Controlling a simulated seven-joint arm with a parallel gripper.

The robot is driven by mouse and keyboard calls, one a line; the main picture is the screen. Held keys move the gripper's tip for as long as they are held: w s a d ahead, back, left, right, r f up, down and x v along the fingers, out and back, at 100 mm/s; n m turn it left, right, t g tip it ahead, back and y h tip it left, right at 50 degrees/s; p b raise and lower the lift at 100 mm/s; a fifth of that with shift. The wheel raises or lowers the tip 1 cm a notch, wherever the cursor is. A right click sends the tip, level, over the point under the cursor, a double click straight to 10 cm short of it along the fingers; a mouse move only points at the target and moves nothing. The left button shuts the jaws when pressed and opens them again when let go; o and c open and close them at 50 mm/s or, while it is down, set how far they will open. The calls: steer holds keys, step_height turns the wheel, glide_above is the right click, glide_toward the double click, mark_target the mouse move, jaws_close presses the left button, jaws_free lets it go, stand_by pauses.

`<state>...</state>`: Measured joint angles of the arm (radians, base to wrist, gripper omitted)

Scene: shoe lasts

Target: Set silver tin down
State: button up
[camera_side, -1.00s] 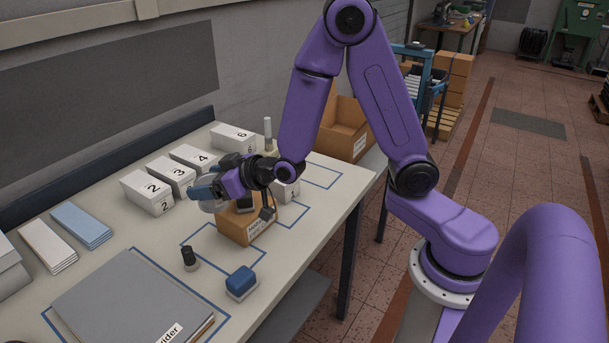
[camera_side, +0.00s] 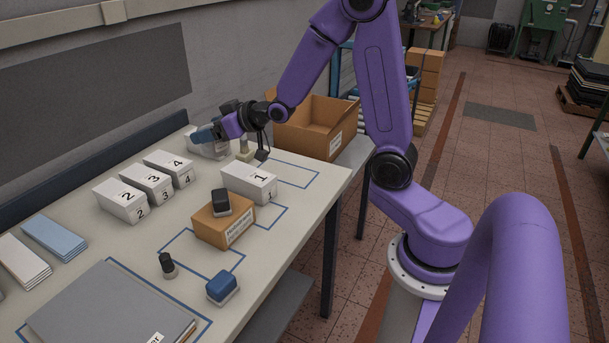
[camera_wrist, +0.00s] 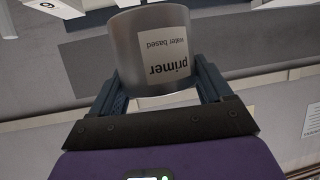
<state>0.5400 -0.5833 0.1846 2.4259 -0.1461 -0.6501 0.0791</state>
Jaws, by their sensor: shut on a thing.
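The silver tin (camera_wrist: 130,42) fills the middle of the wrist view. It has a white label reading "primer, water based", upside down in that picture. My gripper (camera_wrist: 158,78) is shut on the tin, with one dark finger on each side. In the side view my gripper (camera_side: 205,134) is at the far back of the table, around the rear white box. The tin is hard to tell apart there from the gripper and the pale box. I cannot tell whether the tin touches anything below it.
White numbered boxes 2 (camera_side: 121,201), 3 (camera_side: 147,185), 4 (camera_side: 169,169) and 1 (camera_side: 249,183) stand on the table (camera_side: 105,240). An orange box (camera_side: 222,226) carries a black item (camera_side: 221,202). A cardboard box (camera_side: 310,130) stands behind. Blue outlines mark free patches at the right.

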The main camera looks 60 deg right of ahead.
steer(key=s+d+f+m+h, duration=0.1)
steer(key=s+d, duration=0.4)
steer(key=d, duration=0.8)
steer(key=s+d+f+m+h, duration=0.1)
steer(key=s+d, duration=0.4)
steer(key=d, duration=0.8)
steer(key=shift+s+d+f, duration=0.1)
steer(key=shift+d+f, duration=0.1)
steer(key=shift+f, duration=4.15)
steer(key=shift+s+d+f, duration=0.1)
steer(key=shift+d+f, duration=0.05)
steer(key=shift+f, duration=4.15)
steer(key=shift+f, duration=0.15)
steer(key=o, duration=1.4)
